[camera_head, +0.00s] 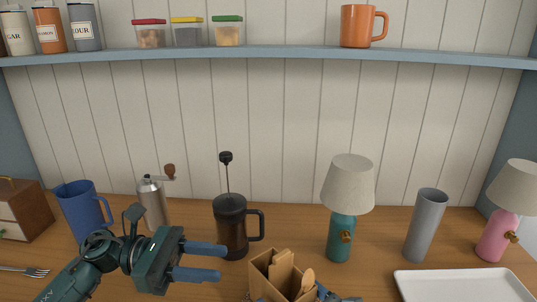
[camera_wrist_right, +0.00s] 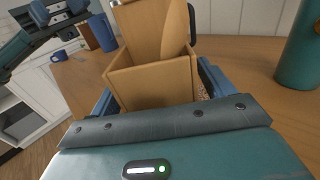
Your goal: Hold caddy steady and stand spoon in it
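The wooden caddy (camera_head: 256,281) stands at the bottom centre of the head view with wooden utensils in it. A wooden spoon (camera_head: 307,278) with a rounded end shows at its right side; its lower part is hidden. My left gripper (camera_head: 208,262) is open and empty, left of the caddy. In the right wrist view the caddy (camera_wrist_right: 155,82) lies between my right gripper's fingers (camera_wrist_right: 158,95), one on each side. I cannot tell whether both fingers press on it. A flat wooden utensil (camera_wrist_right: 173,28) rises from the caddy there.
Behind the caddy stand a French press (camera_head: 231,228) and a teal lamp (camera_head: 340,235). A grey vase (camera_head: 426,225) and white tray (camera_head: 465,286) are right. A blue mug (camera_head: 80,210), grinder (camera_head: 152,203) and fork (camera_head: 25,271) are left.

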